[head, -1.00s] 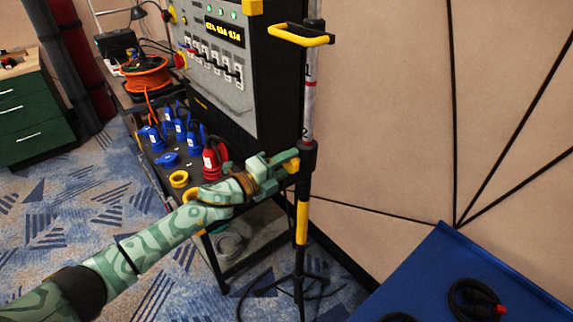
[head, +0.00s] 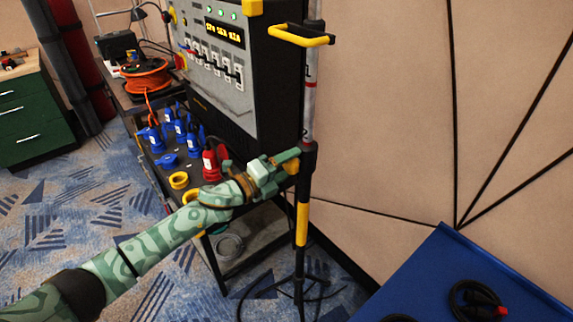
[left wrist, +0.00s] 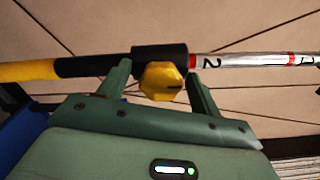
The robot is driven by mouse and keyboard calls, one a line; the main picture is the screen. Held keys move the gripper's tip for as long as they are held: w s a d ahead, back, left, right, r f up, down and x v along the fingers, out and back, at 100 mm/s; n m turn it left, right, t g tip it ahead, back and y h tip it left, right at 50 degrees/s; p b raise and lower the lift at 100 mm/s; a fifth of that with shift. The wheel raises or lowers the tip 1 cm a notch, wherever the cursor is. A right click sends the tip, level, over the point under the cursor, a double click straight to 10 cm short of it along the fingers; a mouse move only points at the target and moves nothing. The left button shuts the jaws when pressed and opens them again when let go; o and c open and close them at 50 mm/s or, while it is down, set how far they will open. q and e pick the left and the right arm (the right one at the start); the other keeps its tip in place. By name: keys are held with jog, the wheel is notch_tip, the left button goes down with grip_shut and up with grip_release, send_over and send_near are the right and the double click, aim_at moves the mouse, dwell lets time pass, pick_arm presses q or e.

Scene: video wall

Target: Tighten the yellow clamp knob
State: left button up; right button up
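The yellow clamp knob (left wrist: 162,81) sits on a black collar (left wrist: 160,60) on the pole. In the left wrist view it lies between the two fingers of my left gripper (left wrist: 157,75), closer to the right finger. A gap shows between the knob and the left finger; I cannot tell whether the right finger touches it. In the head view my left gripper (head: 287,160) reaches the pole (head: 310,100) at the collar, and the knob (head: 291,167) is partly hidden by a finger. My left gripper is open around the knob. My right gripper is out of view.
The upright pole has a yellow handle (head: 301,36) above the collar and stands beside a control cabinet (head: 215,60). A black bench (head: 190,168) holds blue and red connectors. A blue table (head: 450,275) with coiled cable is at the lower right. Cables lie around the pole's foot.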

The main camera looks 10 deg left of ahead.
pick_arm(q)
jog(key=p+v, duration=0.1)
jog(key=v, duration=1.5)
jog(key=shift+p, duration=0.4)
jog(key=shift+s+a+r, duration=0.1)
jog(key=shift+a, duration=0.05)
